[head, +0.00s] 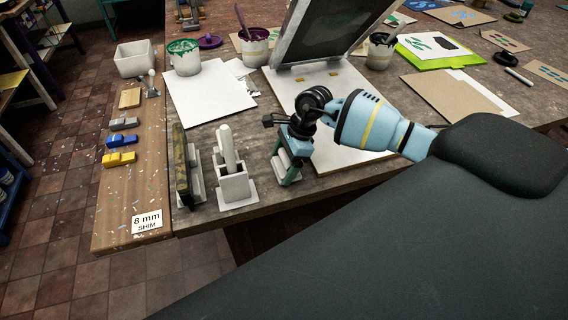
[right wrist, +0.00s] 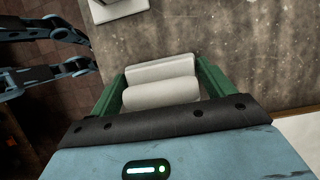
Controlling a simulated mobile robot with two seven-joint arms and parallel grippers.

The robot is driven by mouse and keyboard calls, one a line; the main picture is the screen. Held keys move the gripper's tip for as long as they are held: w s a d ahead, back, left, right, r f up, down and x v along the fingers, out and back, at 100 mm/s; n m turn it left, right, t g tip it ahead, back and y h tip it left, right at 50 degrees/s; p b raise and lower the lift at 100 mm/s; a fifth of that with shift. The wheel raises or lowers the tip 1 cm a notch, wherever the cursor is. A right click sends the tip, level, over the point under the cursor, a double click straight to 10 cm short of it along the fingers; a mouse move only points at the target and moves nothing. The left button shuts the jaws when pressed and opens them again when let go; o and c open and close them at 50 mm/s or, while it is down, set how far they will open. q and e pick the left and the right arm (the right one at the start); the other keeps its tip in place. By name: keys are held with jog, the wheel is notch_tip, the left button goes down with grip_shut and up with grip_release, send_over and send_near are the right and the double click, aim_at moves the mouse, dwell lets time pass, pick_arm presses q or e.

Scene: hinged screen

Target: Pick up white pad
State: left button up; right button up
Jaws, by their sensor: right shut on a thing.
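My right gripper (head: 290,160) points down over the near part of the bench, beside the hinged screen's base. Its green sides show in the right wrist view. It is shut on the white pad (right wrist: 160,93), which shows there as pale, rounded shapes side by side. In the head view only small pale parts of the pad show beside the green fingers. I cannot tell whether the pad touches the bench. The hinged screen (head: 320,48) is raised behind, over its white base board (head: 350,90).
Left of my right gripper stand a white holder (head: 234,187) with upright pale handles and a dark upright slab (head: 181,160) in a white stand. White paper (head: 210,100) and paint pots (head: 184,58) lie farther back. The bench's near edge is close.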

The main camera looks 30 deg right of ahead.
jog(key=shift+r, duration=0.35)
notch_tip(320, 180, up, 2)
jog(key=shift+r, duration=0.1)
jog(key=s+d, duration=0.2)
jog(key=s, duration=0.5)
jog(key=s+d+r, duration=0.1)
jog(key=s+d, duration=0.1)
jog(key=s, duration=0.6)
jog(key=shift+s+d+r+b, duration=0.2)
jog(key=shift+d+r+b, duration=0.1)
jog(key=shift+b, duration=0.05)
jog(key=shift+a, duration=0.1)
jog(key=w+a+r+n+g+h, duration=0.2)
jog(key=a+n, duration=0.4)
jog(key=n, duration=0.4)
jog(key=w+a+r+n+g+h, duration=0.2)
jog(key=a+n, duration=0.4)
jog(key=n, duration=0.4)
jog(key=shift+w+r+n+g, duration=0.3)
jog(key=shift+r+g, duration=0.45)
jog(key=shift+g, duration=0.05)
